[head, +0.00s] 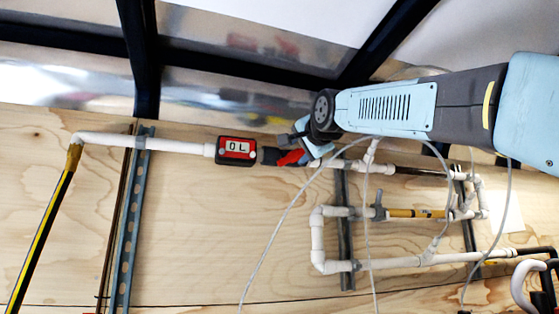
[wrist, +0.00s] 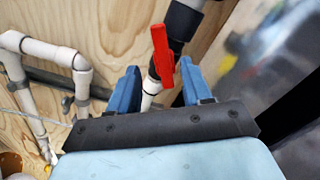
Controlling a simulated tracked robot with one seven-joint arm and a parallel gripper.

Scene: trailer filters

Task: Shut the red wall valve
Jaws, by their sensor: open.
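The red valve handle (head: 291,157) sits on the white pipe run along the plywood wall, just right of the red-framed meter. I cannot tell whether a finger touches the handle.
The meter (head: 237,150) has a display that seems to read 0L. White pipes (head: 318,240) with a yellow section loop below and right of the valve. A grey slotted strut (head: 131,220) stands left. Thin pale cables hang in front of the wall. Dark frame bars cross above.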

